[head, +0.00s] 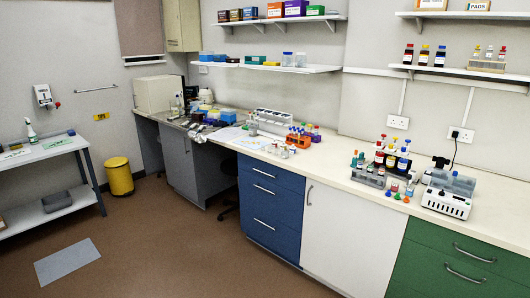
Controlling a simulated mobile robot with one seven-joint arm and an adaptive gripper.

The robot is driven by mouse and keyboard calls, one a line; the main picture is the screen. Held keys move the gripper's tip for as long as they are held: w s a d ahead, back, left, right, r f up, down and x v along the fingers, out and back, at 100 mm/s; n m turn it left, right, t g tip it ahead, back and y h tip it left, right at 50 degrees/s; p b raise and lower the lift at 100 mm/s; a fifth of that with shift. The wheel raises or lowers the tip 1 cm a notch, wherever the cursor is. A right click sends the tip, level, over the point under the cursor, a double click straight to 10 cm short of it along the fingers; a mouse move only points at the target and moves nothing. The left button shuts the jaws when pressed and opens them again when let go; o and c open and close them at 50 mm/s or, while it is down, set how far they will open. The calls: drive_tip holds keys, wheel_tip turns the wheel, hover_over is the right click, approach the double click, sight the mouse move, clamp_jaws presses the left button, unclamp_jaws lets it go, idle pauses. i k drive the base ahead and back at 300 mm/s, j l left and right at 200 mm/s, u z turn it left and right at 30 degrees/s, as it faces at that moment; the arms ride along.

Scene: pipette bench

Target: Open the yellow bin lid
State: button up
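The yellow bin (120,180) stands on the brown floor at the left, between the white side table and the grey bench cabinets. It is a small upright cylinder. Its lid (117,162) is yellow with a darker rim line beneath it and looks closed. The bin is small in the picture, so a pedal or handle cannot be made out. My gripper is not in the head view.
A white side table (40,152) stands left of the bin, with a shelf below. A grey mat (68,262) lies on the floor. A long bench (350,178) with blue, white and green cabinets runs along the right. The floor (185,245) before the bin is clear.

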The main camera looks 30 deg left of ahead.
sight(118, 161)
drive_tip(key=u, duration=2.1)
drive_tip(key=i+z, duration=0.15)
drive_tip(key=i, duration=6.1)
